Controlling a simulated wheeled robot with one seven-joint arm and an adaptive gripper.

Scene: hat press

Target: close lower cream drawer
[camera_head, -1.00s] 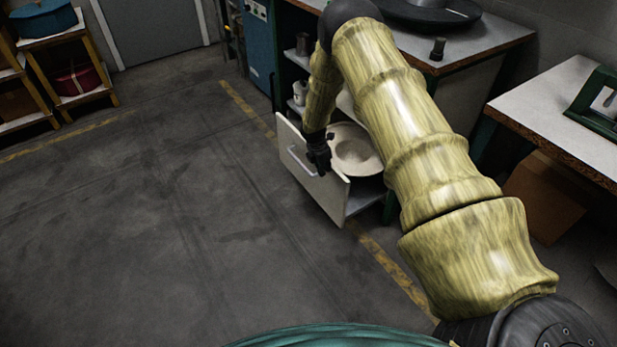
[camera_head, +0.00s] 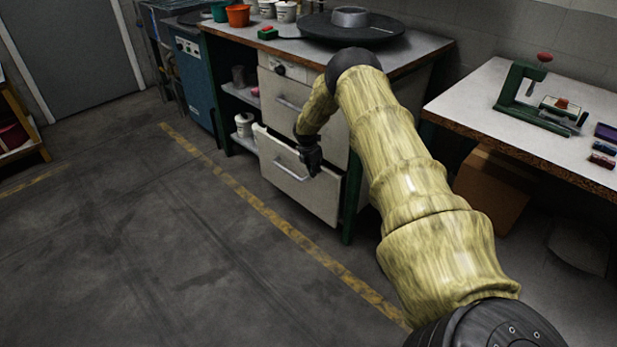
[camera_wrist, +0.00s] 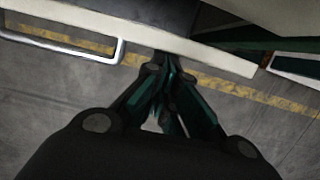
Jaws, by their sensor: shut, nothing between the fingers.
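The lower cream drawer (camera_head: 285,178) is in the bench at the middle of the head view, with its front panel standing a little way out of the bench. A metal bar handle (camera_head: 291,168) runs across its front. My gripper (camera_head: 311,163) is at the upper part of the drawer front, right of the handle, with its fingers shut and empty. In the wrist view the shut fingertips (camera_wrist: 163,62) are at the panel's edge, the drawer front (camera_wrist: 200,55) crosses above them and the handle (camera_wrist: 110,50) is to the left. Whether they touch the panel is unclear.
The upper cream drawer (camera_head: 284,92) is shut above it. The bench top (camera_head: 270,47) holds buckets and a round black plate. A side table (camera_head: 520,125) with a green press stands right, a cardboard box (camera_head: 490,190) beneath it. The floor in front is clear.

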